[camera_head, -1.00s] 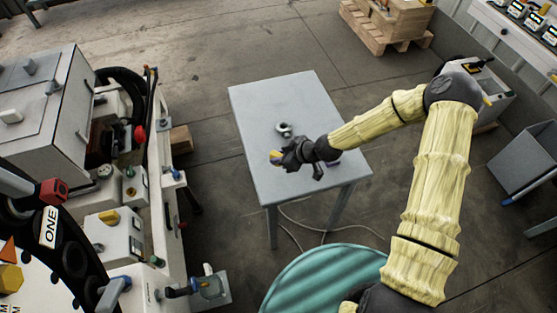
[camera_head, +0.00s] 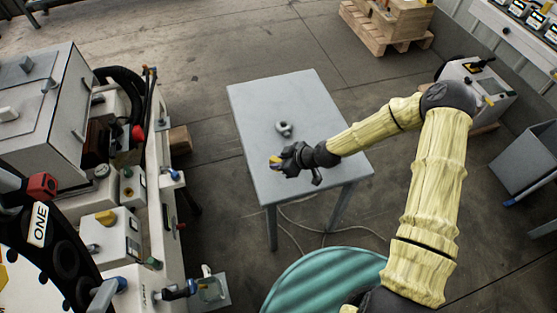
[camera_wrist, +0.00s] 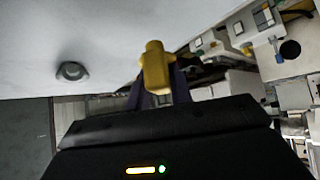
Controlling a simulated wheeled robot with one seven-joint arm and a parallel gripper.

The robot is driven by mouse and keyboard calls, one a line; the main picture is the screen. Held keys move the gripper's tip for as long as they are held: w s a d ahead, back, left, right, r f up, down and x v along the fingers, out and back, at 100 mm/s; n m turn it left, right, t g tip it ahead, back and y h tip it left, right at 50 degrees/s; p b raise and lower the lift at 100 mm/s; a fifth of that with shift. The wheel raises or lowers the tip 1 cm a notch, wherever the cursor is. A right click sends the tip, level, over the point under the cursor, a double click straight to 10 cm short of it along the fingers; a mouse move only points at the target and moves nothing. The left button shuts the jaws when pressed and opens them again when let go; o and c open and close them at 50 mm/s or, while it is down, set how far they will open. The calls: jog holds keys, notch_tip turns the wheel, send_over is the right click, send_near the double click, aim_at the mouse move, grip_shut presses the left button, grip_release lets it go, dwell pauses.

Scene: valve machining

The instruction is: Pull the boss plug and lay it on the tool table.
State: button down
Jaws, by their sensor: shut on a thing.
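The boss plug is a small yellow piece (camera_wrist: 155,68) between the finger pads in the wrist view. It also shows as a small yellow spot at the fingertips in the head view (camera_head: 275,161). My gripper (camera_head: 279,162) is shut on it, over the left part of the grey tool table (camera_head: 265,92). Whether the plug touches the tabletop cannot be told. A grey metal ring-like part (camera_head: 284,129) lies on the table just beyond my gripper, and it also shows in the wrist view (camera_wrist: 72,71).
A machine with boxes, hoses and knobs (camera_head: 125,215) stands left of the table, across a floor gap. A teal round surface (camera_head: 325,283) is in front. A wooden pallet (camera_head: 385,35) lies at the back. Much of the far tabletop is clear.

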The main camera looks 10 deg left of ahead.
jog(key=shift+f+b, duration=0.6)
jog(key=shift+f, duration=0.7)
jog(key=c, duration=1.2)
grip_release()
jog(key=shift+o, duration=0.2)
jog(key=v, duration=1.7)
jog(key=shift+r, duration=0.15)
jog(key=shift+s+d, duration=0.1)
jog(key=shift+d, duration=0.05)
